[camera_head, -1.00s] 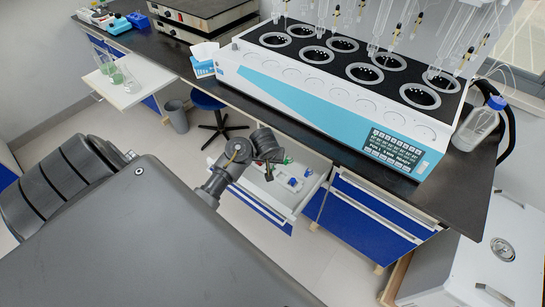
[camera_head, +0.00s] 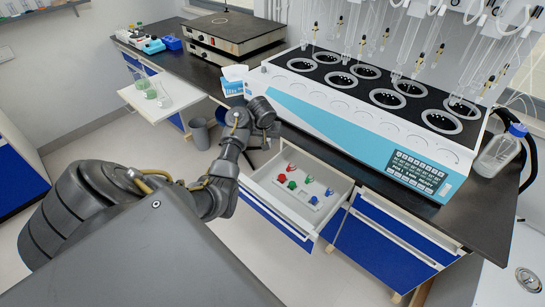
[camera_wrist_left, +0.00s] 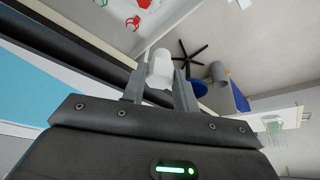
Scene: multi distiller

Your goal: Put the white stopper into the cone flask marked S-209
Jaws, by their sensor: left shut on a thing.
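A white stopper (camera_wrist_left: 161,66) is held between the two fingers of my left gripper (camera_wrist_left: 158,82) in the left wrist view. In the head view my left gripper (camera_head: 262,113) is beyond the upper left of the open stopper drawer, with its fingers hidden. Several clear cone flasks (camera_head: 151,92) with greenish contents stand on a pulled-out white drawer (camera_head: 184,99) at the far left. They also show at the right edge of the left wrist view (camera_wrist_left: 274,128), apart from my gripper. Their markings are too small to read, so S-209 cannot be told. My right gripper is not in view.
The open drawer (camera_head: 253,187) holds red, green and blue stoppers (camera_head: 292,184). A distiller (camera_head: 330,120) stands on the black bench, with a tissue box (camera_head: 233,86) to its left. A grey bin (camera_head: 199,133) stands on the floor between the drawers.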

